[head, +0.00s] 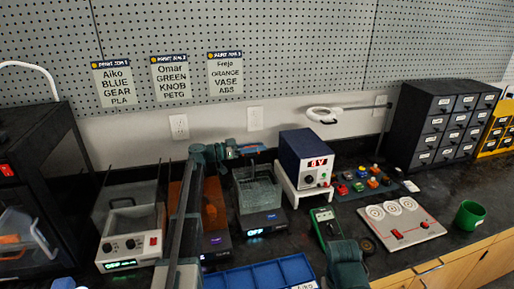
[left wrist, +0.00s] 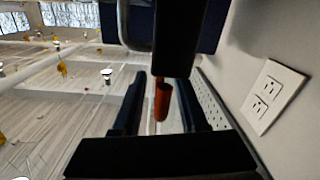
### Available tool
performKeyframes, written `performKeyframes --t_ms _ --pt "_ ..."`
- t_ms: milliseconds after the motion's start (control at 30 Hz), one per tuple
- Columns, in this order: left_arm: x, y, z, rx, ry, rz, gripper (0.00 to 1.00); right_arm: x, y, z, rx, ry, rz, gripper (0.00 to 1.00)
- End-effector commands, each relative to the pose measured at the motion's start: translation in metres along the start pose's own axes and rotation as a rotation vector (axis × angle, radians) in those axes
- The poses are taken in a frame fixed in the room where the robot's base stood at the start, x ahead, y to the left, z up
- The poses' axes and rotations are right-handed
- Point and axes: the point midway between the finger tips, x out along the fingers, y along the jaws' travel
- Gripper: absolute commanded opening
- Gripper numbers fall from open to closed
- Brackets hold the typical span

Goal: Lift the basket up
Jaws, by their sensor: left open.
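In the left wrist view my left gripper (left wrist: 161,108) is open. A red-orange cylindrical grip (left wrist: 162,101) shows between its two dark fingers, with space on both sides. I cannot tell for sure that this grip belongs to the basket.
An orange-walled bath (head: 213,205) and a clear-walled bath (head: 130,221) stand left of the basket. A blue power supply (head: 305,158) stands close on its right. A blue tray (head: 262,277) lies in front. A green cup (head: 469,215) is far right.

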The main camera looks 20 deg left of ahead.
Motion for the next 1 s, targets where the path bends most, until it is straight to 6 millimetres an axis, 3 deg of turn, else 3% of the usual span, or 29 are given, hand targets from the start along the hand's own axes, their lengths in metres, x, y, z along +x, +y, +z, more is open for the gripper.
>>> performKeyframes --t_ms 33,267,1000 --pt "-0.0001 0.0000 0.0000 0.000 0.000 0.000 0.39 0.0000 0.0000 0.0000 0.000 0.000 0.000 0.50" --pt "-0.0002 0.0001 0.0000 0.000 0.000 0.000 0.00 0.0000 0.0000 0.0000 0.000 0.000 0.000 0.50" --pt "-0.0003 0.0008 0.0005 0.000 -0.001 0.001 0.00 0.0001 0.0000 0.0000 0.000 0.000 0.000 0.50"
